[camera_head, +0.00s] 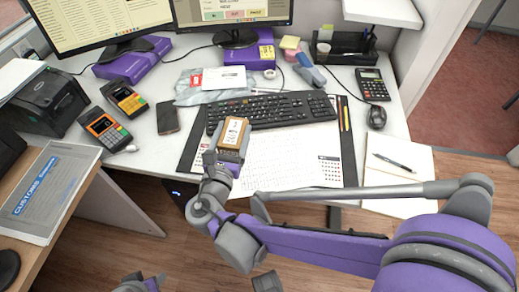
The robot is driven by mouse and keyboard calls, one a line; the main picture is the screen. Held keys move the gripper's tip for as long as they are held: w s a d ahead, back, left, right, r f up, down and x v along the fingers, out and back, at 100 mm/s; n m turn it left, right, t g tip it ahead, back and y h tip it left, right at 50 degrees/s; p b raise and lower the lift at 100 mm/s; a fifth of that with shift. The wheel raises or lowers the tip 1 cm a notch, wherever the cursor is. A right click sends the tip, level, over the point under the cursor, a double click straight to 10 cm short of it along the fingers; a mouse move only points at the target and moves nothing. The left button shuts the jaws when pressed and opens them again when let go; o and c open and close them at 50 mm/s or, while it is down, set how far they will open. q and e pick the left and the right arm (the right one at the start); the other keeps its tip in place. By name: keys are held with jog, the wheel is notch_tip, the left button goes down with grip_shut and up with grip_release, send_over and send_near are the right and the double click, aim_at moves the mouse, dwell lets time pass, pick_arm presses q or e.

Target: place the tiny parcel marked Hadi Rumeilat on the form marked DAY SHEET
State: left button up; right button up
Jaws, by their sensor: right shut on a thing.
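A small brown parcel (232,132) with a pale label is held in my right gripper (230,149), above the front left part of the desk pad. The label is too small to read. My right gripper is shut on the parcel; its arm comes in from the lower right. A large white gridded sheet (285,163) lies on the dark desk pad, partly behind my gripper and arm. I cannot read the words DAY SHEET on any paper. A grey and purple part of my left arm (140,284) shows at the bottom edge; its fingers cannot be made out.
A black keyboard (275,109) lies behind the sheet. A paper with a pen (394,162) lies to the right, near a mouse (376,117) and calculator (372,84). A phone (168,117) and card terminals (106,130) stand left. A plastic mailer (197,95) lies behind the keyboard.

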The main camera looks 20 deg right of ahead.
notch_tip(320, 180, down, 5)
jog(key=shift+a+b, duration=0.1)
jog(key=shift+b, duration=0.8)
jog(key=shift+f+b, duration=0.75)
jog(key=shift+f, duration=1.25)
jog(key=shift+f, duration=0.2)
jog(key=o, duration=1.5)
